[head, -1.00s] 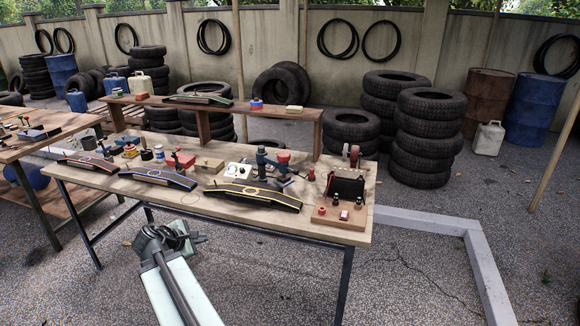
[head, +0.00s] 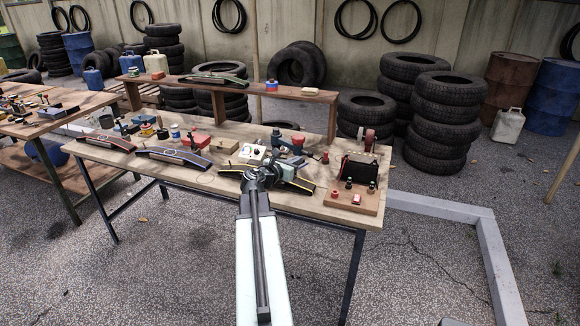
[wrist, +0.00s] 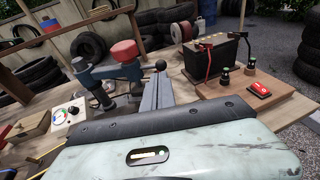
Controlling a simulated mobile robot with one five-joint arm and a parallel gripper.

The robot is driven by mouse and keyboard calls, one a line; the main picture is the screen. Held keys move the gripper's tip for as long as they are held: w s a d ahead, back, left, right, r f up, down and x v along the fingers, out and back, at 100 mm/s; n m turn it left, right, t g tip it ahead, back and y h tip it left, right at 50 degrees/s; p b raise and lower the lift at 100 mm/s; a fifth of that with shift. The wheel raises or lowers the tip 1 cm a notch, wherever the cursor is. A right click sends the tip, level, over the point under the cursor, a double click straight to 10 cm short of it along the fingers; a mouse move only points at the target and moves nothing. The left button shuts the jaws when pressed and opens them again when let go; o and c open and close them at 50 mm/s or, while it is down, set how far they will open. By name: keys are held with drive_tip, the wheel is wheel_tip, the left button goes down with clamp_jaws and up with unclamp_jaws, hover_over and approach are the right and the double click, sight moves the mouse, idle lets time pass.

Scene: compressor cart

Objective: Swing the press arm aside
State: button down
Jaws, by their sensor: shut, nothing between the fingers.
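The press is a teal-blue tool with a red cap. In the head view its body (head: 277,139) stands toward the right of the table, behind my gripper. In the wrist view the teal body (wrist: 103,76) and red cap (wrist: 125,51) are left of my fingers. A black ball knob (wrist: 160,65) shows just beyond the fingertips; what it is joined to is partly hidden. My gripper (wrist: 157,82) is shut and empty, low over the table beside the press. I cannot tell whether it touches the press arm.
A black box with cables (head: 358,168) stands on a wooden board (head: 368,205) at the right, with small knobs and a red switch (wrist: 260,89). A white gauge box (wrist: 66,113) is left of the press. A yellow-edged black strip (head: 229,172) lies partly behind my arm.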

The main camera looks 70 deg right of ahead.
sight(295, 148)
drive_tip(key=x, duration=0.5)
drive_tip(key=shift+d+f+b, duration=0.1)
drive_tip(key=shift+d+b, duration=0.25)
drive_tip(key=shift+s, duration=0.1)
